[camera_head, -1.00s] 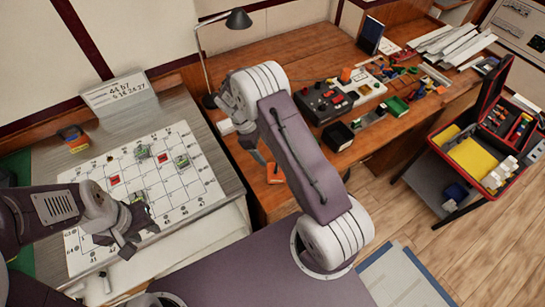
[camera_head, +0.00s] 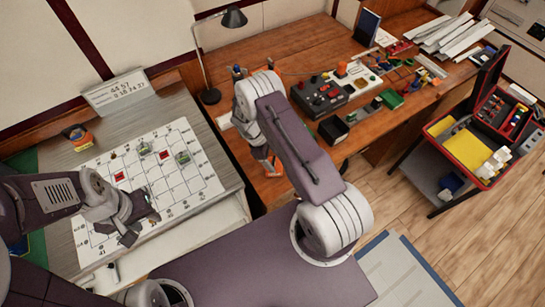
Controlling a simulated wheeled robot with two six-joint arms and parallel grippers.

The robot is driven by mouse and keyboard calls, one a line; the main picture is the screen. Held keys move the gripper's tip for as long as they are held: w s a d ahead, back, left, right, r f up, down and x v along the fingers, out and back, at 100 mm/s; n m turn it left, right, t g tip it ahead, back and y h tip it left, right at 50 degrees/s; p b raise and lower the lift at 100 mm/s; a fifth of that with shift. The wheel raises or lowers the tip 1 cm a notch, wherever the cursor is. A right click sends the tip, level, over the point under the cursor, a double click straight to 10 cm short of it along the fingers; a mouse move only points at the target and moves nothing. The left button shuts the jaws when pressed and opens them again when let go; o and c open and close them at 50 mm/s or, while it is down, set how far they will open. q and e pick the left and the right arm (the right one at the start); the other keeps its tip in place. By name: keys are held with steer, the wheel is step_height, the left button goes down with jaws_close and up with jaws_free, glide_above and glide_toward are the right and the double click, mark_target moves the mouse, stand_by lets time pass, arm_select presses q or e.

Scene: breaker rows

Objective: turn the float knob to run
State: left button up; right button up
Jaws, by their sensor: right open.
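A dark control box (camera_head: 320,97) with red and black knobs or buttons stands on the wooden bench. The knobs are too small to read, so I cannot tell which one is the float knob or how it is set. My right gripper (camera_head: 256,148) is open over the bench, left of the control box and apart from it. My forearm and wrist partly hide it. My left gripper (camera_head: 139,222) hangs over the lower part of the white numbered board; I cannot tell whether its jaws are open.
An orange item (camera_head: 272,167) lies near my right gripper. A black open box (camera_head: 333,130) stands in front of the control box. A lamp (camera_head: 234,17) stands behind. The white board (camera_head: 200,175) carries small red and green pieces. A red-and-black case (camera_head: 437,127) stands at the right.

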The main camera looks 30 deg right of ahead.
steer(key=shift+a, duration=0.1)
steer(key=c, duration=1.4)
steer(key=m+b, duration=0.3)
steer(key=shift+w+f+g+y, duration=0.15)
steer(key=shift+f+g+y, duration=0.1)
steer(key=shift+g+y, duration=0.15)
steer(key=shift+r+m+y+b, duration=0.2)
steer(key=shift+m+y+b, duration=0.1)
steer(key=shift+m+b, duration=0.55)
steer(key=shift+m, duration=0.25)
steer(key=o, duration=1.4)
